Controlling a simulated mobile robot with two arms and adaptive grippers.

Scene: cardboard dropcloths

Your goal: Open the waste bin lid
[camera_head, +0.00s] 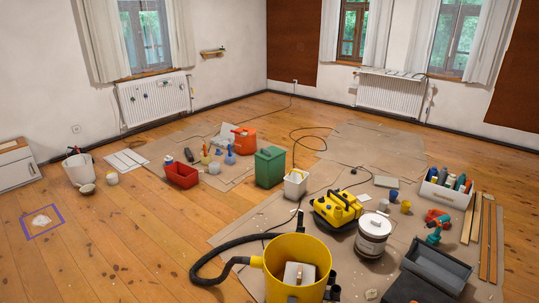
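A green bin-like container (268,169) stands upright near the middle of the room, at the edge of the cardboard. Its top looks closed, but the lid's edge is too small to make out clearly. It is the thing in view that looks most like a waste bin. Neither of my grippers shows in the head view, so nothing of mine is near the bin in the picture.
A white bucket (295,184) stands right beside the green bin. A red crate (181,176) and an orange can (244,142) lie left. A yellow drum (312,250) with a black hose (205,277) fills the foreground. Bare wooden floor (130,230) is open at left.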

